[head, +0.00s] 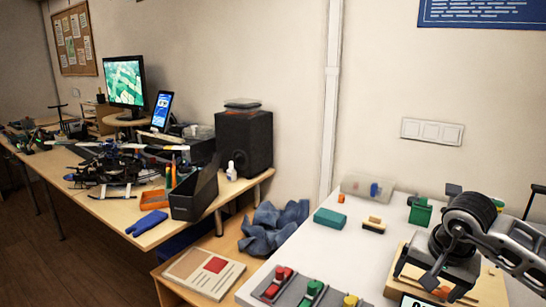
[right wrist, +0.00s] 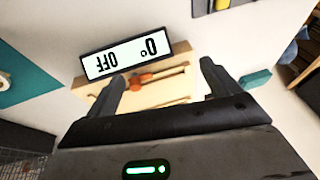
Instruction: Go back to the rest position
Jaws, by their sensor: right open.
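My right gripper (right wrist: 162,82) is open, with its two dark fingers apart and nothing seen held between them. Beyond the fingers in the right wrist view lies a light wooden board (right wrist: 165,96) with a small orange part (right wrist: 140,81) and thin rods. A display (right wrist: 126,57) along the board's edge reads 0° and OFF, upside down in this view. In the head view my right arm comes in from the right over the wooden board (head: 492,290) and hides much of it. The display (head: 416,301) is cut off by the bottom edge. My left gripper is not in view.
On the white table (head: 345,245) are a base with red, green and yellow parts (head: 313,292), a teal block (head: 330,217), a clear box (head: 366,187) and a green item (head: 420,212). A lower wooden surface holds blue cloth (head: 270,225). A cluttered desk stands left.

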